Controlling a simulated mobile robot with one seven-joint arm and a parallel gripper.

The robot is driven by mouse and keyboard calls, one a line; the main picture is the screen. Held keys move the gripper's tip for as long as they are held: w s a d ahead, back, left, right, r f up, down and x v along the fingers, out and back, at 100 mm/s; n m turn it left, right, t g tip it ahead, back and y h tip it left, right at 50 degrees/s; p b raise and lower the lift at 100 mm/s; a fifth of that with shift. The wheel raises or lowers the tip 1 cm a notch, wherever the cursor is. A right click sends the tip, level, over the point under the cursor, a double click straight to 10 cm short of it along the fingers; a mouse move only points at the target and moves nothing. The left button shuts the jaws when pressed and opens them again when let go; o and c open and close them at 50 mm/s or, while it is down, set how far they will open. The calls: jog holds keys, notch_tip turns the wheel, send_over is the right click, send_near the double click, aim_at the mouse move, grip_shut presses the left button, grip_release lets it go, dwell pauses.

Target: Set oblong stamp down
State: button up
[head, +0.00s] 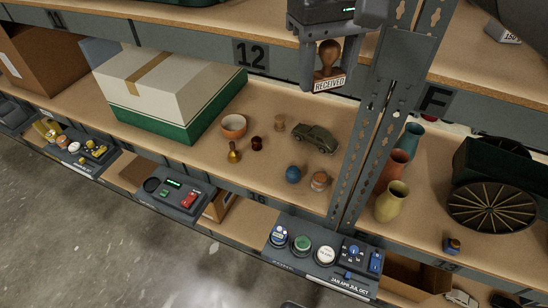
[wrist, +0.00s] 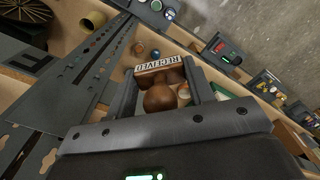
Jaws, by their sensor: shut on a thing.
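The oblong stamp (head: 327,65) has a round brown wooden handle and a flat block with a "RECEIVED" label. My gripper (head: 325,75) is shut on it and holds it upright in the air, in front of the upper shelf edge and beside the steel post. In the wrist view the stamp (wrist: 160,92) sits between the two fingers of my gripper (wrist: 163,90), its label toward the far side. Its underside is hidden. The middle shelf (head: 270,165) lies below it.
The perforated post (head: 385,120) stands just right of my gripper. The middle shelf holds a green toy car (head: 315,139), a blue ball (head: 294,174), a bowl (head: 233,126), a brass bell (head: 234,152) and a large box (head: 165,90). Vases (head: 391,202) stand right of the post.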

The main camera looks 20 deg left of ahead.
jog(key=a+f+n, duration=0.2)
jog(key=a+f, duration=0.6)
jog(key=a, duration=0.2)
jog(key=a+f+n, duration=0.2)
jog(key=a+f, duration=0.5)
jog(key=a, duration=0.4)
jog(key=n, duration=0.5)
send_over(262, 176)
notch_tip(262, 176, down, 38)
jog(key=shift+r, duration=0.1)
jog(key=shift+f, duration=1.55)
jog(key=shift+f, duration=0.1)
